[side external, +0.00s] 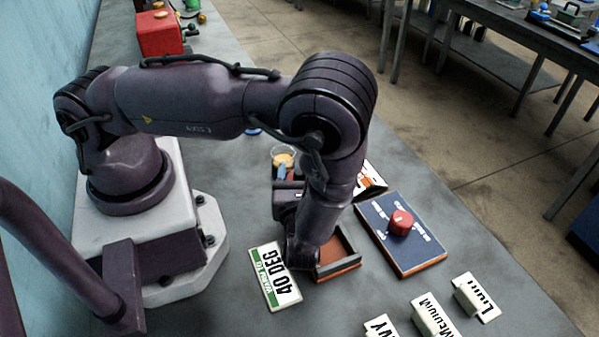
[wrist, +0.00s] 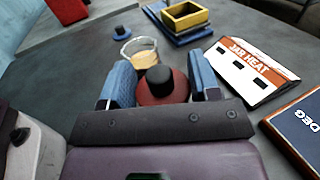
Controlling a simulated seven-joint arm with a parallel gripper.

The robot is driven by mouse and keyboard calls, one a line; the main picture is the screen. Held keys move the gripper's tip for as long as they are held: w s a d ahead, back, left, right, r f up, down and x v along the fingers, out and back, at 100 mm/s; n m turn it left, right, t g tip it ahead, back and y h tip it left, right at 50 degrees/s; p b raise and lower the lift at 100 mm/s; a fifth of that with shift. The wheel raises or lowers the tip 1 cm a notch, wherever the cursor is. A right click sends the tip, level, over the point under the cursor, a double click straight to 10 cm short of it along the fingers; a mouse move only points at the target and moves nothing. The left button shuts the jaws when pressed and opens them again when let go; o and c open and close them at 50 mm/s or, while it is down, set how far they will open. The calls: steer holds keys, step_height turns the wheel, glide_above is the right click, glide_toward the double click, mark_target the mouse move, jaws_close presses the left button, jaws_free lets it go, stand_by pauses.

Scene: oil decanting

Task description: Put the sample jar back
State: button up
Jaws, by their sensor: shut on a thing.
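The sample jar (wrist: 163,92), reddish-brown with a black lid, sits between the two blue fingers of my gripper (wrist: 160,82) in the wrist view. My gripper is shut on it. The jar looks upright; its lower part is hidden by the gripper body. In the side view my gripper (side external: 283,172) is mostly behind my own arm, just in front of a glass beaker, and the jar cannot be made out. I cannot tell whether the jar touches the table. An open brown tray with an orange edge (side external: 340,268) lies beside my wrist, partly covered by it.
The beaker (side external: 283,153) of yellow liquid stands close beyond the jar, also in the wrist view (wrist: 141,57). A "JAR HEAT" sign (wrist: 245,72) lies to the right. A dial board with a red knob (side external: 401,222), a "40 DEG" sign (side external: 275,277) and several label blocks occupy the front.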

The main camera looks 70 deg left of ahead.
steer(key=o, duration=1.1)
steer(key=shift+d+r, duration=0.1)
steer(key=v, duration=1.1)
steer(key=shift+s+d, duration=0.2)
steer(key=shift+d, duration=0.15)
steer(key=s+a+r+n+h, duration=0.1)
steer(key=a+r+n+h, duration=0.2)
steer(key=r+n+h, duration=0.2)
steer(key=s+a+r+n+h, duration=0.1)
steer(key=a+r+n+h, duration=0.3)
steer(key=r+n, duration=0.6)
steer(key=s+a+r+n+g+h, duration=0.1)
steer(key=a+r+n+h, duration=0.2)
steer(key=r+n+h, duration=0.4)
step_height(320, 180, up, 7)
steer(key=shift+s+a+h, duration=0.15)
steer(key=shift+a+h, duration=0.15)
